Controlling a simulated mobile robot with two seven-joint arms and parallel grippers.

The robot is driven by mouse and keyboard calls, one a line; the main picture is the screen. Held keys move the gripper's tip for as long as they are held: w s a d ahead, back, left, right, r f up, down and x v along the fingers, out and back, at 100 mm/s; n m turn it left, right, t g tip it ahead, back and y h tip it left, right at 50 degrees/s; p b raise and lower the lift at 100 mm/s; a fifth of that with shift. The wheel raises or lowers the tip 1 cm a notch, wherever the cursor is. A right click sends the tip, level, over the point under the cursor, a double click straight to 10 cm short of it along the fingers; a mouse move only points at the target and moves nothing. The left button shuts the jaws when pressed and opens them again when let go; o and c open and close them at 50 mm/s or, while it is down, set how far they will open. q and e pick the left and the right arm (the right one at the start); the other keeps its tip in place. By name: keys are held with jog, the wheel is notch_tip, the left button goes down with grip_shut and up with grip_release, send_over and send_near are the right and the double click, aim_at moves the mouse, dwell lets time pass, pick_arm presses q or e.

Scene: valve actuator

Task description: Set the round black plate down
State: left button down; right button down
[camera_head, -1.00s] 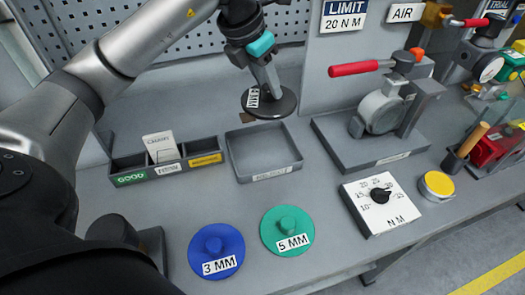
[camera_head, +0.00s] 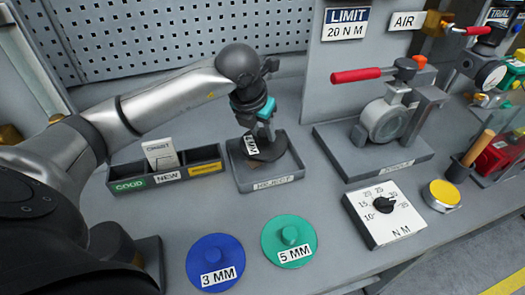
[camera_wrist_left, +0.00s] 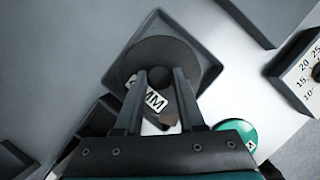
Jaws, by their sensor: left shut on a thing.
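The round black plate (camera_head: 273,151) has a knob and a white label ending in "MM". My left gripper (camera_head: 263,134) is shut on its knob, coming down from above. The plate is within the outline of the grey REJECT tray (camera_head: 272,184), slightly tilted in the head view. I cannot tell whether it touches the tray floor. In the left wrist view the fingers (camera_wrist_left: 158,82) stand on either side of the knob, and the dark disc (camera_wrist_left: 147,53) lies inside the tray walls. My right gripper is not in view.
A blue 3 MM plate (camera_head: 215,262) and a green 5 MM plate (camera_head: 289,241) lie in front. A compartment bin (camera_head: 130,185) stands left of the tray. A torque dial box (camera_head: 385,213) and a valve fixture (camera_head: 388,122) with a red handle stand right.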

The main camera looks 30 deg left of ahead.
aim_at(261, 145)
pick_arm(q)
notch_tip(261, 145, down, 6)
jog(key=shift+r+b, duration=0.1)
jog(key=shift+b, duration=0.25)
jog(key=c, duration=0.5)
grip_release()
jog(key=p+v, duration=0.1)
jog(key=v, duration=1.1)
jog(key=shift+p, duration=0.3)
